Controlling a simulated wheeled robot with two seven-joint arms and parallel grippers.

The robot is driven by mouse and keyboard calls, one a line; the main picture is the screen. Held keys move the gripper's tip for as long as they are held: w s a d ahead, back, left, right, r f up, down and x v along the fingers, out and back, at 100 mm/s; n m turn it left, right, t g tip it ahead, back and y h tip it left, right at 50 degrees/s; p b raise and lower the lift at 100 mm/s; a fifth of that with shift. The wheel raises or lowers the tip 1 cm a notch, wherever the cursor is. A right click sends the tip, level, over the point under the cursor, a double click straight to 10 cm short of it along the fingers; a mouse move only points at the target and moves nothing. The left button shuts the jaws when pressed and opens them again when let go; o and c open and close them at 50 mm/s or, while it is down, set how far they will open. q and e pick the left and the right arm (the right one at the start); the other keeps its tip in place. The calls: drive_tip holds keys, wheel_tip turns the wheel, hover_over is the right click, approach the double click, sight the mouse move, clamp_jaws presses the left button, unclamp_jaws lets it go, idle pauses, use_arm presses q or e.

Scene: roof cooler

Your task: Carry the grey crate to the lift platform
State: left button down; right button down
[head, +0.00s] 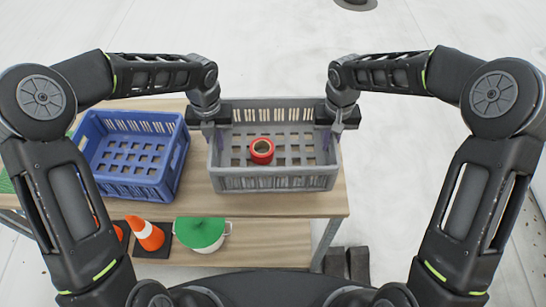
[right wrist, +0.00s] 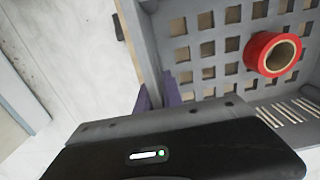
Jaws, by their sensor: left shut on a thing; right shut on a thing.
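The grey crate (head: 275,184) is in the middle of the head view, over the right part of the wooden table. A red tape roll (head: 262,151) lies inside it; the roll also shows in the right wrist view (right wrist: 273,54). My left gripper (head: 215,130) is shut on the crate's left wall. My right gripper (head: 330,130) is shut on its right wall; in the right wrist view its purple fingers (right wrist: 157,98) are at the crate wall (right wrist: 146,40). I cannot tell whether the crate touches the tabletop. No lift platform can be made out.
A blue crate (head: 128,186) stands on the table (head: 200,200) left of the grey crate. Orange cones (head: 149,235) and a pot with a green lid (head: 200,233) are on the lower shelf. Dark blocks (head: 346,263) lie on the floor at right.

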sight(328, 151)
idle(0.5)
